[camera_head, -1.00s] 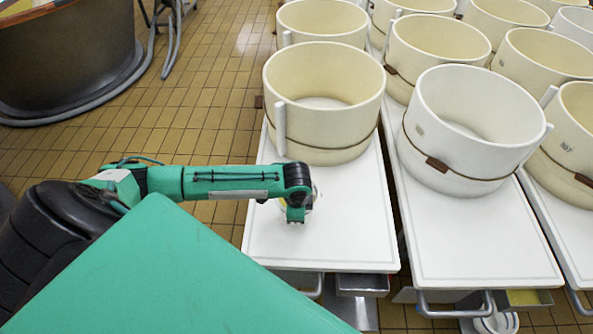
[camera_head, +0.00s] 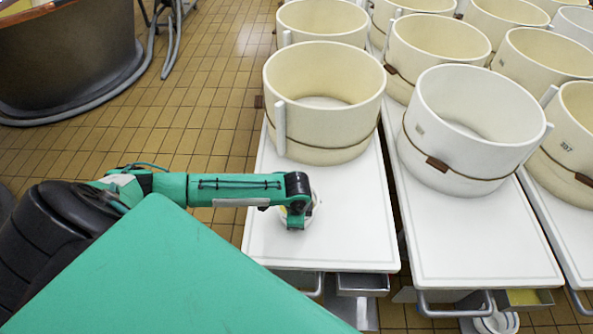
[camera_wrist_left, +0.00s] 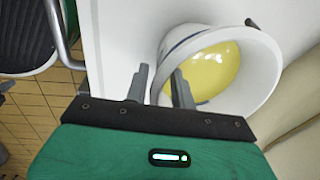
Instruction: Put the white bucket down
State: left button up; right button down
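The white bucket (camera_wrist_left: 257,87) with a yellow inside shows in the left wrist view, its opening toward the camera. My left gripper (camera_wrist_left: 160,78) has one finger outside the bucket's wall and the other inside the rim, with the wall between them. It looks shut on that wall. In the head view my left gripper (camera_head: 297,224) is over the near part of a white table, and the bucket (camera_head: 314,202) is mostly hidden behind it. I cannot tell whether the bucket's base touches the table. My right gripper is not in view.
The white table (camera_head: 350,240) has free room right of the bucket. A large cream tub (camera_head: 325,80) stands behind it. A second table (camera_head: 480,250) with a white tub (camera_head: 460,155) is to the right. A copper vat (camera_head: 65,55) is at the far left.

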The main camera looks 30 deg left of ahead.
pick_arm(q)
notch_tip(320, 180, up, 12)
jog(key=s, duration=0.1)
jog(key=shift+d+p, duration=0.35)
jog(key=shift+d, duration=0.05)
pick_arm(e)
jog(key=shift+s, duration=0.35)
pick_arm(q)
jog(key=shift+s, duration=0.1)
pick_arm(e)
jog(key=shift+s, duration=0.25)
